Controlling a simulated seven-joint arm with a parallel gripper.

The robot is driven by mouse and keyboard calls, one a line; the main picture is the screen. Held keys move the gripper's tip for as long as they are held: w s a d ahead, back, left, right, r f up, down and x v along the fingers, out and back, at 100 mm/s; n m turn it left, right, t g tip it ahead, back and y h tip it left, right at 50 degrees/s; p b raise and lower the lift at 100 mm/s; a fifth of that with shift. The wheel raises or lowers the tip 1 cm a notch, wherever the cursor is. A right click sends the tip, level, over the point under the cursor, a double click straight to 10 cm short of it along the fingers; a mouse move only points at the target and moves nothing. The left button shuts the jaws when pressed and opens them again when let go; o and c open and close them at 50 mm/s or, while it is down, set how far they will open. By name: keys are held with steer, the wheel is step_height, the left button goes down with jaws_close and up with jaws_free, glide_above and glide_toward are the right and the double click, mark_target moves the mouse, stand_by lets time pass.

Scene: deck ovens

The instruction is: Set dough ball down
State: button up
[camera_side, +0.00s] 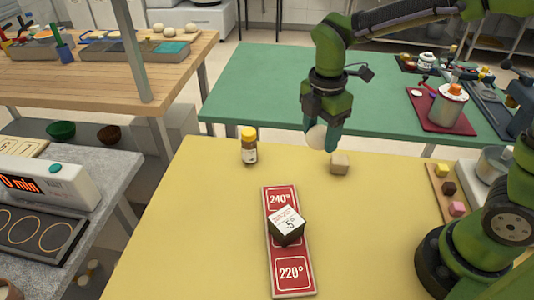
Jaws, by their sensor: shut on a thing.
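A pale, round dough ball (317,137) is between the fingers of my gripper (321,133). My gripper points down over the far part of the yellow table (190,238) and is shut on the ball. The ball appears to be held above the table; the exact gap below it is hard to tell. One finger covers part of the ball.
A yellow-capped bottle (249,146) stands to the left. A red temperature strip (292,272) carries a dark "-5°" cube (287,226). The table's left side is clear.

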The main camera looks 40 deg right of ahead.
steer(key=s+a+f+n, duration=0.1)
steer(key=s+a+n, duration=0.35)
steer(key=a, duration=0.75)
steer(key=s+a+n, duration=0.3)
steer(key=a+n, duration=0.2)
steer(key=a, duration=0.7)
step_height(320, 180, down, 9)
steer(key=shift+d, duration=0.15)
glide_above(174, 262)
steer(key=shift+f, duration=2.6)
steer(key=shift+f, duration=0.15)
steer(key=o, duration=1.1)
